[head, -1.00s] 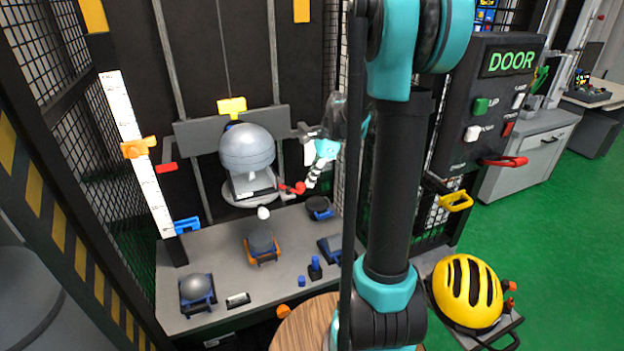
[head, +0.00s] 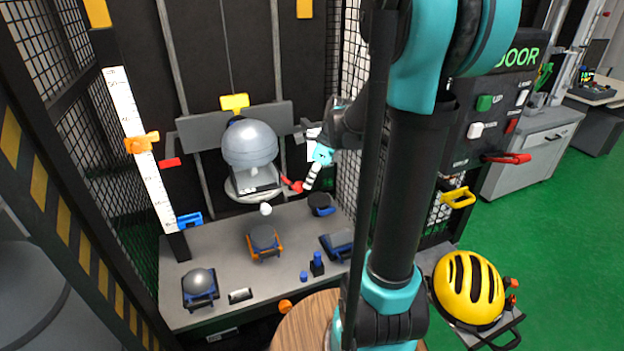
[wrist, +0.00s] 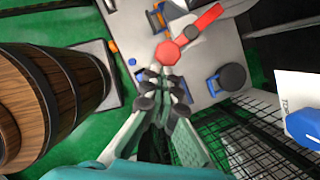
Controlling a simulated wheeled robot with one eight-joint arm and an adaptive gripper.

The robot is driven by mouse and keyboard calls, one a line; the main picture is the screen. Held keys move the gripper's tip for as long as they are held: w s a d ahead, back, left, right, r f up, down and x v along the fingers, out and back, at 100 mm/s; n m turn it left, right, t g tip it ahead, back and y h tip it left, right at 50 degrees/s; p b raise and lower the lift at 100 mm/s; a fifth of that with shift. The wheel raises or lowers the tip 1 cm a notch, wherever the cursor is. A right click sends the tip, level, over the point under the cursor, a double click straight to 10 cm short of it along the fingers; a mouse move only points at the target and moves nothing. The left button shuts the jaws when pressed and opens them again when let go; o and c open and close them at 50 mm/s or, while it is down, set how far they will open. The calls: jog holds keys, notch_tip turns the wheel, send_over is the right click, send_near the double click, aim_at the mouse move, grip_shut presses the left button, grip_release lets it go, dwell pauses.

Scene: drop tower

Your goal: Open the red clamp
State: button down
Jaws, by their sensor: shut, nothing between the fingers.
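The red clamp (head: 292,184) is a red lever with a round knob at its end, at the lower right of the grey headform (head: 249,144). In the wrist view its red arm (wrist: 204,21) runs up and right from the octagonal knob (wrist: 168,53). My gripper (head: 307,188) is beside the knob in the head view. In the wrist view my gripper (wrist: 161,80) has its dark fingertips together just below the knob. It is shut and holds nothing. I cannot tell whether the fingertips touch the knob.
The grey base plate (head: 220,268) below carries several dark round-topped pieces. Black mesh (head: 92,165) encloses the left side. A yellow helmet (head: 468,290) stands at the lower right. A wooden barrel (wrist: 40,95) shows left in the wrist view.

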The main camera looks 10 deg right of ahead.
aim_at(297, 188)
jog(key=a+m, duration=0.1)
jog(key=s+a+m, duration=0.1)
jog(key=a+m+t, duration=0.1)
jog(key=shift+s+a+m+h, duration=0.3)
jog(key=shift+s+m, duration=0.05)
jog(key=shift+m, duration=0.05)
jog(key=shift+w+d, duration=0.25)
jog(key=shift+w, duration=0.5)
